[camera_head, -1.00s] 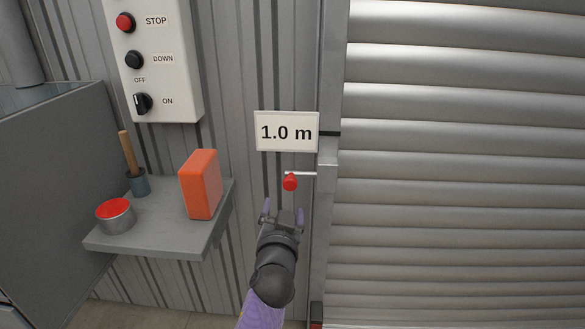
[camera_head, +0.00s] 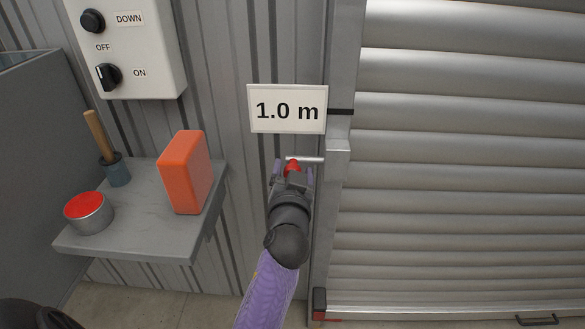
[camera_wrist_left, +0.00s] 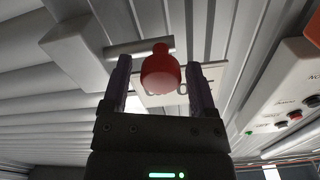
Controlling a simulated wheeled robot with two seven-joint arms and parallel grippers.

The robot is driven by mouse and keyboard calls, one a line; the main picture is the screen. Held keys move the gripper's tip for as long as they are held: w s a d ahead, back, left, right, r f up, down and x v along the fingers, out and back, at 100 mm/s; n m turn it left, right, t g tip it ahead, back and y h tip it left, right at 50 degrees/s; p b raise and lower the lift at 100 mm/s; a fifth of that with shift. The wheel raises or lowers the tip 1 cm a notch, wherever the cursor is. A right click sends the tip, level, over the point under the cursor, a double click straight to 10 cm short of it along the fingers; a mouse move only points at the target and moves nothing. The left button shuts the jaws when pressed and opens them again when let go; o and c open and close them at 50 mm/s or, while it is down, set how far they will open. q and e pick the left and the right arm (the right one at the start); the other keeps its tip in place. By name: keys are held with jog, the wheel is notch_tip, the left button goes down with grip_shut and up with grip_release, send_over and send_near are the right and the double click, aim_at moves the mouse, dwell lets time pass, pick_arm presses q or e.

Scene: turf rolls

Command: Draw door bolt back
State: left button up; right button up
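The door bolt (camera_head: 311,160) is a thin metal rod beside the roller door's frame, under the "1.0 m" sign. Its red knob (camera_head: 293,168) sits at the rod's left end. My left gripper (camera_head: 293,172) is at the knob, its two fingers apart on either side. In the left wrist view the red knob (camera_wrist_left: 160,74) is between the open fingers (camera_wrist_left: 158,90), with a gap visible on each side. The bolt's rod (camera_wrist_left: 138,47) shows behind it, running left toward a pale block. My right gripper is not in view.
A shelf (camera_head: 140,235) at left holds an orange block (camera_head: 184,172), a red-topped tin (camera_head: 88,212) and a wooden-handled tool in a cup (camera_head: 116,169). A control box (camera_head: 140,60) hangs above it. The roller door (camera_head: 460,170) fills the right.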

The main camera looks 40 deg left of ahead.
pick_arm(q)
grip_shut()
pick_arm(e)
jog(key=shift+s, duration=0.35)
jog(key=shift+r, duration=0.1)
